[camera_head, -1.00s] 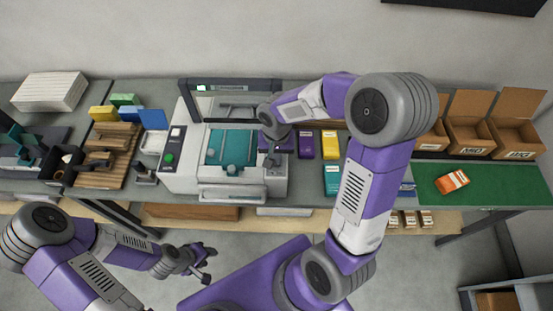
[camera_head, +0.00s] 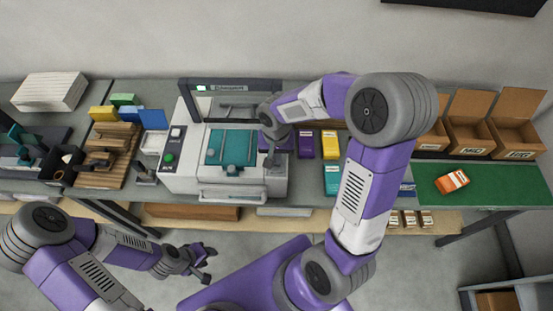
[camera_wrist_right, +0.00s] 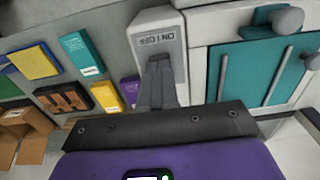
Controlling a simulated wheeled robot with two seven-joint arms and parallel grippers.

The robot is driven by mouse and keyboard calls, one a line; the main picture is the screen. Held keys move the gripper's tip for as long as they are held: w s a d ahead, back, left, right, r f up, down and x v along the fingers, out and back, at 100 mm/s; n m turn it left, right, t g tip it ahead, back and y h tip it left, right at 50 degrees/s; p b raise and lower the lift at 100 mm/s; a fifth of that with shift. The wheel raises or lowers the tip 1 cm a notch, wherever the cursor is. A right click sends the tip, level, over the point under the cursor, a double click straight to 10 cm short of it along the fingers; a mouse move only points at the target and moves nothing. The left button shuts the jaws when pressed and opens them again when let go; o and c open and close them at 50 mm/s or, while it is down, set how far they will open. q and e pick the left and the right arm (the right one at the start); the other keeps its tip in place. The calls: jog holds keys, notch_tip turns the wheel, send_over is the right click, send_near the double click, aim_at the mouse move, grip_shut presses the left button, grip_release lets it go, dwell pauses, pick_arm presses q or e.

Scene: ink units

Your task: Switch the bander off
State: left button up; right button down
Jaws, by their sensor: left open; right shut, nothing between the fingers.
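The bander (camera_head: 185,180) is the white machine at mid-bench, with a teal plate (camera_head: 215,158) on top and a dark arch behind it. In the right wrist view, a grey panel (camera_wrist_right: 150,28) on the bander carries switch markings, seen upside down. My right gripper (camera_head: 274,162) is shut and empty over the bander's right side. Its fingertips (camera_wrist_right: 160,62) are at the lower part of that panel and hide what lies under them; I cannot tell whether they touch. My left gripper (camera_head: 207,264) is open and empty, low in front of the bench.
Purple, yellow and teal boxes (camera_head: 330,145) lie right of the bander. Open cardboard boxes (camera_head: 470,140) and a green mat (camera_head: 500,188) are farther right. A green button (camera_head: 169,157) is on the bander's left.

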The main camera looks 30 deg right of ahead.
jog(key=shift+f+b, duration=1.25)
jog(key=shift+f, duration=0.15)
jog(key=shift+s, duration=0.3)
jog(key=r+p, duration=0.1)
jog(key=r, duration=0.1)
jog(key=r+p, duration=0.4)
jog(key=r, duration=0.1)
jog(key=shift+w, duration=0.3)
